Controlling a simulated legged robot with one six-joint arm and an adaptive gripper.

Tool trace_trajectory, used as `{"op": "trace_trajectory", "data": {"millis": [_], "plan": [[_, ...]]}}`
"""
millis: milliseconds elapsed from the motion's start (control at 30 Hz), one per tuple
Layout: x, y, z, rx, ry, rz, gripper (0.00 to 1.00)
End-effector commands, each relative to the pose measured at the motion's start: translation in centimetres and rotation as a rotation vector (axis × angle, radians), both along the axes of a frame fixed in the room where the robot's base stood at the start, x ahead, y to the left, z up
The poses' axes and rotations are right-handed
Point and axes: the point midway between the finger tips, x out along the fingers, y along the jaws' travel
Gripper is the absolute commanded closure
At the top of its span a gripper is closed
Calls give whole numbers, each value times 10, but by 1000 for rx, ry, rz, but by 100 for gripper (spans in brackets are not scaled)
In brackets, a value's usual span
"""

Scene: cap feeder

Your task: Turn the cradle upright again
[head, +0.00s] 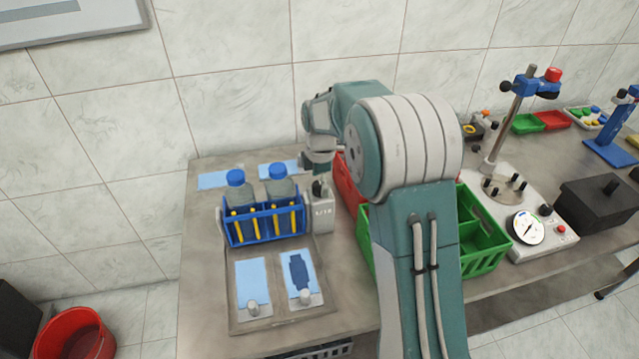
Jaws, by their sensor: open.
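The blue cradle (264,226) with yellow bars sits between two pale end supports on the left of the table. Two grey bottles with blue caps, a left one (237,190) and a right one (280,184), stand in it with caps up. The cradle looks upright. The right support (322,212) carries small lettering and has a dark part at its top. My gripper (320,180) points down just above this support, at the cradle's right end. It is open; its fingers are small and partly merged with the dark part, so I cannot tell if they touch it.
In front lies a grey plate with two light-blue panels (252,278) and small knobs. Light-blue patches (213,180) lie behind the cradle. A green crate (483,245) and a red bin (349,185) stand right, partly behind my arm.

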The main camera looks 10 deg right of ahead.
Motion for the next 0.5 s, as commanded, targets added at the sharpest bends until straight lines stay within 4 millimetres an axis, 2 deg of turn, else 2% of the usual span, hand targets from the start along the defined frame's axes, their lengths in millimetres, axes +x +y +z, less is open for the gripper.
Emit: {"op": "trace_trajectory", "data": {"millis": [500], "plan": [[0, 0, 36, 0, 0, 0, 0]]}}
